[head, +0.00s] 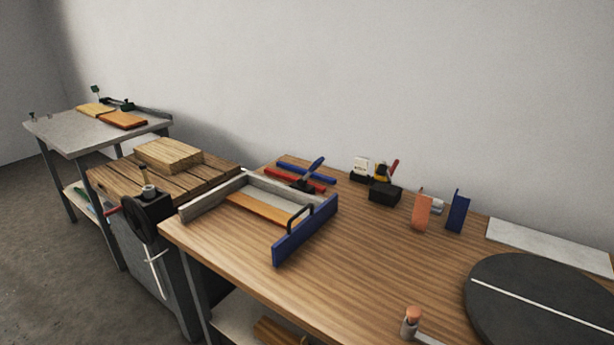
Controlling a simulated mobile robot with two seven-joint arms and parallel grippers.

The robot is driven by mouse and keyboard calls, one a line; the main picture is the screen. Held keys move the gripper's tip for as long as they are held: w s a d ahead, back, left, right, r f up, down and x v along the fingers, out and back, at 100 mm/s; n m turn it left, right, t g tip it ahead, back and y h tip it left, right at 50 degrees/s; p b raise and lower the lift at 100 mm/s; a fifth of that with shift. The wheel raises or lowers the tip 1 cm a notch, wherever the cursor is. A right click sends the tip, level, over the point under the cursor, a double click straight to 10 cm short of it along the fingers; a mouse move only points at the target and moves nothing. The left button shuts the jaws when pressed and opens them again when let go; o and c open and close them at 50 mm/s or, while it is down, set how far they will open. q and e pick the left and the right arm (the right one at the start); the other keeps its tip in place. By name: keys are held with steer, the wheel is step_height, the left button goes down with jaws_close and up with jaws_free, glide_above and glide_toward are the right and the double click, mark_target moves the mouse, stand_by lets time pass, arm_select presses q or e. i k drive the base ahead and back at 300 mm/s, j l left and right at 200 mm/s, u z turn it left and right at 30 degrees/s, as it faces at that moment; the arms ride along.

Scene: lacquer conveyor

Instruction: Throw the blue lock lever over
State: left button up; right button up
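A blue lever (315,168), likely the lock lever, stands tilted up to the right from a small dark base at the back of the wooden bench (390,265). It is just behind the grey-walled frame (213,200). An orange-brown board (262,210) lies inside the frame. Neither of my grippers is in view.
Red (292,179) and blue (305,171) bars lie near the lever. A black box (384,192), an orange block (422,212) and a blue block (458,211) stand farther right. A dark round disc (540,305) covers the right front. The bench's middle is clear.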

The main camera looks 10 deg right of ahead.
mark_target(302, 182)
steer(key=z, duration=1)
steer(key=j+z, duration=0.25)
steer(key=z, duration=0.15)
steer(key=j+z, duration=0.6)
steer(key=z, duration=0.2)
steer(key=j+z, duration=0.15)
steer(key=j, duration=0.2)
steer(key=k+j+z, duration=0.15)
steer(key=j, duration=0.2)
steer(key=j+z, duration=0.15)
steer(key=j, duration=0.15)
steer(key=k, duration=0.05)
